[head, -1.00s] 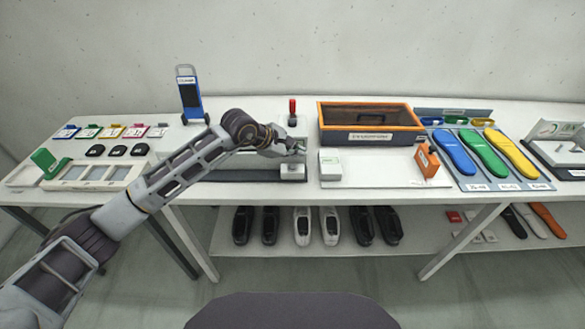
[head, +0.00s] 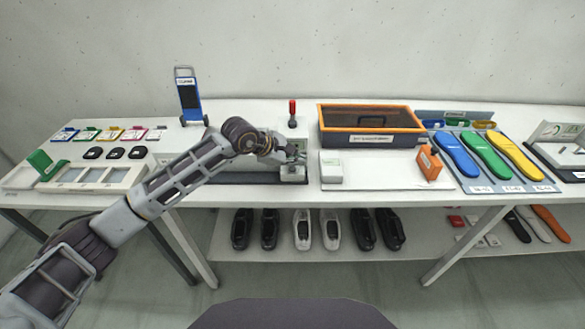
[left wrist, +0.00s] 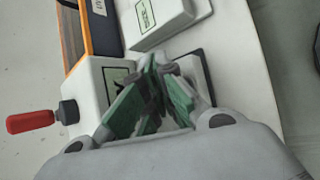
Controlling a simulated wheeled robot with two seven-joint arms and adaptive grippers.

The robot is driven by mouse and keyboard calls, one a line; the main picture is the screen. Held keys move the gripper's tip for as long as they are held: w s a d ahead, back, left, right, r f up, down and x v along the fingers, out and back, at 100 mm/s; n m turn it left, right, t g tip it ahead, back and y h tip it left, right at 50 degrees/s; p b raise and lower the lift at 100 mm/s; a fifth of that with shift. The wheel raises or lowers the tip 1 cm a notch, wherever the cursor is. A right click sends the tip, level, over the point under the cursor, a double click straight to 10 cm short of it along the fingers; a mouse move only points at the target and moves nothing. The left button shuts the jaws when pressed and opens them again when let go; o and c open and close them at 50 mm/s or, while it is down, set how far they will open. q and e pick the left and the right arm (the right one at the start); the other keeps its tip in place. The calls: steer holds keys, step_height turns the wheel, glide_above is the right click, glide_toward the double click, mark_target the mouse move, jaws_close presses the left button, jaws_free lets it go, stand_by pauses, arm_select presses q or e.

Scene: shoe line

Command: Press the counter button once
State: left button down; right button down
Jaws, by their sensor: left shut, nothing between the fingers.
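My left gripper (head: 298,157) is shut and empty in the head view, just above a small white block (head: 292,174) at the right end of a dark base. In the left wrist view its green-padded fingers (left wrist: 158,68) are together over that base, hiding much of what lies below. I cannot clearly make out a counter button. My right gripper is not in view.
A white box (head: 331,167) and an orange holder (head: 428,163) stand to the right on a white board. An orange-rimmed dark bin (head: 370,124) is behind them. Coloured insoles (head: 487,155) lie farther right. Shoes (head: 316,229) stand on the lower shelf.

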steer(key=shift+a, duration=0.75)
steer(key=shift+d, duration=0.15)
arm_select(q)
steer(key=shift+f+b, duration=0.45)
steer(key=shift+b, duration=0.15)
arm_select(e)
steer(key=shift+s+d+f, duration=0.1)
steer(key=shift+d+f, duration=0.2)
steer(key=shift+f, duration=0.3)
arm_select(q)
steer(key=shift+f+b, duration=0.55)
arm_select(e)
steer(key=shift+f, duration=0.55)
arm_select(q)
steer(key=shift+r, duration=0.2)
stand_by(0.5)
steer(key=shift+r, duration=0.8)
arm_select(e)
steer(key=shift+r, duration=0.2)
